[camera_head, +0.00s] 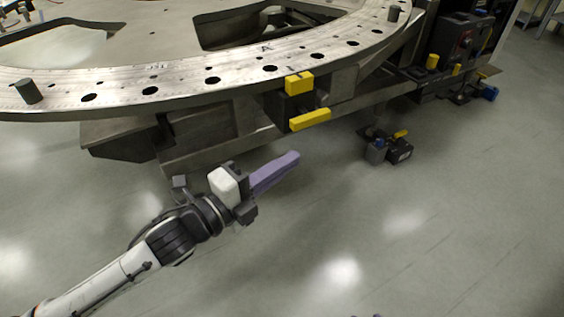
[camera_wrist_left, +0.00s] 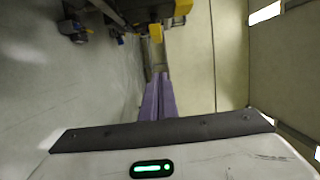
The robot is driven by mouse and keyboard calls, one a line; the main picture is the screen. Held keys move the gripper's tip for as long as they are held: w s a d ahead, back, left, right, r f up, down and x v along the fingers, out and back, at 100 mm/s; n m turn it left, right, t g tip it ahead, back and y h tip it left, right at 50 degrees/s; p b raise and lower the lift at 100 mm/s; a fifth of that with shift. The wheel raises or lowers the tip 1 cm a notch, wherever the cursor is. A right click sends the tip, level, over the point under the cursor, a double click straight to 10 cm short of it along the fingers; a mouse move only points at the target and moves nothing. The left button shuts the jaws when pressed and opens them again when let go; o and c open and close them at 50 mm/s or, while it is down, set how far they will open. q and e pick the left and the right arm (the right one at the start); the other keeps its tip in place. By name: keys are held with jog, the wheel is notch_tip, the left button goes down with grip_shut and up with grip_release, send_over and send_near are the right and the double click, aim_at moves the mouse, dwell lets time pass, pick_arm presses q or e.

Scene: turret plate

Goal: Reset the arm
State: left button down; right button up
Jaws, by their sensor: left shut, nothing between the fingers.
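My left arm comes in from the lower left in the head view. My left gripper (camera_head: 292,158) has purple fingers that lie together, shut and empty. It is over the floor, in front of and below the rim of the large metal turret plate (camera_head: 180,90), apart from it. In the left wrist view the purple fingers (camera_wrist_left: 159,82) also lie close together with nothing between them.
Yellow blocks (camera_head: 310,119) sit on the frame under the plate's rim, near my left gripper. Dark pegs (camera_head: 28,91) stand on the plate. A small dark device (camera_head: 398,151) is on the floor. The grey floor (camera_head: 430,240) at the lower right is clear.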

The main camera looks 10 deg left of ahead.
pick_arm(q)
jog(key=shift+s+a, duration=0.2)
jog(key=shift+s, duration=0.1)
pick_arm(e)
jog(key=shift+s, duration=0.1)
